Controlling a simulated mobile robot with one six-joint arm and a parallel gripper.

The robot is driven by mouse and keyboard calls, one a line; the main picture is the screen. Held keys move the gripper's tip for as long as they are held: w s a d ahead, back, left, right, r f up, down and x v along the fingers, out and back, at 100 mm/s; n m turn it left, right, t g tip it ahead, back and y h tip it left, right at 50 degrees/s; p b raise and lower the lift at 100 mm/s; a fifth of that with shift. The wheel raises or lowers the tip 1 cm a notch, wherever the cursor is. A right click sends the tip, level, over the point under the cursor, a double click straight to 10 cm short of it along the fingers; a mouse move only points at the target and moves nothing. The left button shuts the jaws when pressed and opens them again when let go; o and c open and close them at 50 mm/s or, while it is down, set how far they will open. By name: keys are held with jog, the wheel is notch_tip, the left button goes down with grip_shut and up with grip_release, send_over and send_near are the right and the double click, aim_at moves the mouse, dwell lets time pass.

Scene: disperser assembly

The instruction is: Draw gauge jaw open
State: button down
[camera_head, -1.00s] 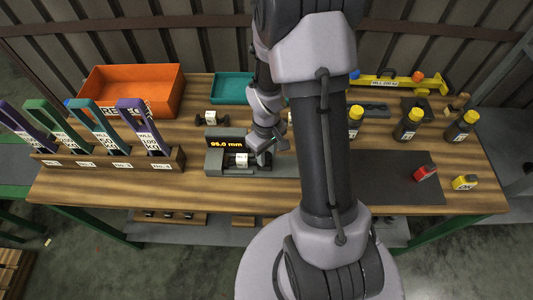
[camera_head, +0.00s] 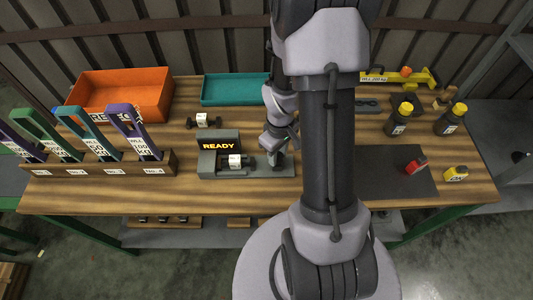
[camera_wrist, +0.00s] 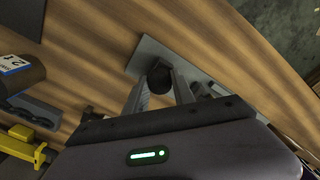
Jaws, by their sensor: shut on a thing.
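The gauge (camera_head: 208,168) is a grey bench unit on the table, and its dark display (camera_head: 219,144) reads "READY" in orange. My gripper (camera_head: 277,158) is at the right part of the gauge, partly hidden by my arm. In the wrist view my gripper's two fingers (camera_wrist: 159,92) are shut on a dark round knob (camera_wrist: 159,72) above the grey gauge base (camera_wrist: 158,48). The jaw itself is hard to make out.
An orange bin (camera_head: 120,94) and a teal tray (camera_head: 233,90) stand at the back. A rack (camera_head: 95,167) of coloured slings is at the left. Bottles (camera_head: 397,120), a red block (camera_head: 416,165) and a yellow block (camera_head: 456,173) are at the right.

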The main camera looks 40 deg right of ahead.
aim_at(279, 155)
jog(key=c, duration=1.2)
grip_release()
jog(key=shift+s+d, duration=0.1)
jog(key=shift+c, duration=0.2)
jog(key=shift+o, duration=0.9)
jog(key=shift+s+d, duration=0.1)
jog(key=shift+d, duration=0.05)
notch_tip(279, 155, up, 17)
jog(key=p, duration=0.6)
jog(key=shift+r, duration=0.2)
